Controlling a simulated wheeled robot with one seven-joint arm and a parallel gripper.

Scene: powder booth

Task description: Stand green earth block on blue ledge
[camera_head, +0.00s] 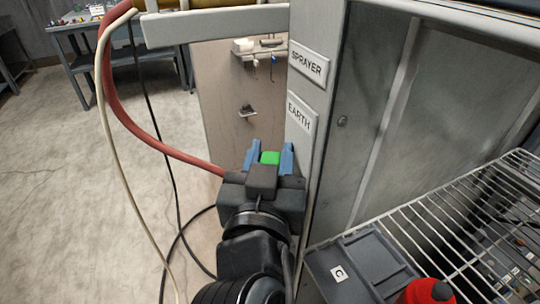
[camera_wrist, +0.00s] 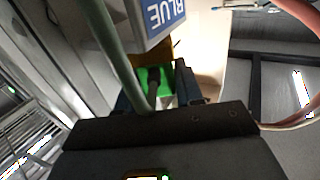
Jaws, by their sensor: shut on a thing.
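The green earth block (camera_head: 270,157) is between the two blue fingers of my gripper (camera_head: 269,161) in the head view. My gripper is shut on it and holds it up beside the grey cabinet's left edge. In the wrist view the green block (camera_wrist: 166,78) shows between the dark fingers of my gripper (camera_wrist: 160,86), partly hidden by a dark part in front. A sign reading BLUE (camera_wrist: 165,15) is just above the block in that view. I cannot make out the blue ledge itself; the block hides what lies behind it.
The grey cabinet wall carries SPRAYER (camera_head: 309,64) and EARTH (camera_head: 300,114) signs, close to my gripper. A red hose (camera_head: 150,130) and cables hang at left. A wire rack (camera_head: 465,200) and a grey tray (camera_head: 365,262) marked C are at right. Open floor lies left.

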